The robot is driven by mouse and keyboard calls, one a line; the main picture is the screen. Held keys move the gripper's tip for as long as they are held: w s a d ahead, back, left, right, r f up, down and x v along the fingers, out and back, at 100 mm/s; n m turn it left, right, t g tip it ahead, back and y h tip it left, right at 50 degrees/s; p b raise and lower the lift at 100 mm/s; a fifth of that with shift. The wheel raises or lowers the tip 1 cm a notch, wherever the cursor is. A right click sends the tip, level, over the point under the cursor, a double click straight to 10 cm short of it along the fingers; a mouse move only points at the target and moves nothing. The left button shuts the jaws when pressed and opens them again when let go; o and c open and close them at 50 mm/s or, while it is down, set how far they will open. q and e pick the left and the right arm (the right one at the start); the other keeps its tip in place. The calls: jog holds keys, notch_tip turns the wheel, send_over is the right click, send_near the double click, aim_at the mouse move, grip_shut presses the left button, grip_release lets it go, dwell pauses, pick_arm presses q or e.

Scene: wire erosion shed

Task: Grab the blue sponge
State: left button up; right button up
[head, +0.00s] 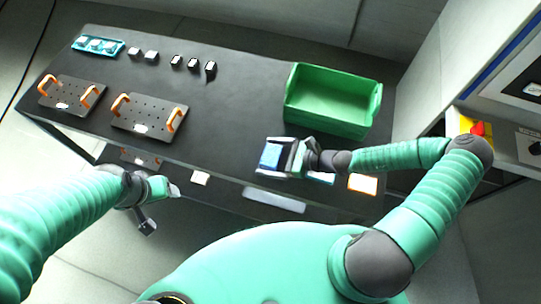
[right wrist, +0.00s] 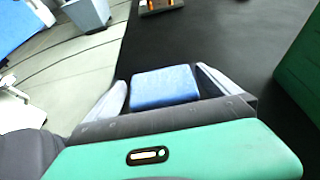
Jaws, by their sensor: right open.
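The blue sponge (head: 271,157) is a small light-blue block at the front part of the dark table. My right gripper (head: 273,156) is over it with its fingers on either side. In the right wrist view the sponge (right wrist: 165,87) lies between the two grey fingers of the right gripper (right wrist: 163,90). That gripper is open, and I cannot tell whether a finger touches the sponge. My left gripper (head: 168,191) is in front of the table's front edge, away from the sponge; its jaw state is unclear.
A green bin (head: 333,101) stands right of and behind the sponge. Two dark perforated plates with orange handles (head: 150,112) lie at left. A teal tray (head: 98,47) and several small dark blocks (head: 193,64) are at the back. The table's middle (head: 225,105) is clear.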

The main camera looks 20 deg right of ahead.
jog(key=c, duration=0.4)
jog(key=shift+d+f, duration=0.1)
jog(key=shift+d, duration=0.25)
jog(key=c, duration=0.9)
jog(key=shift+a, duration=0.1)
jog(key=shift+c, duration=0.2)
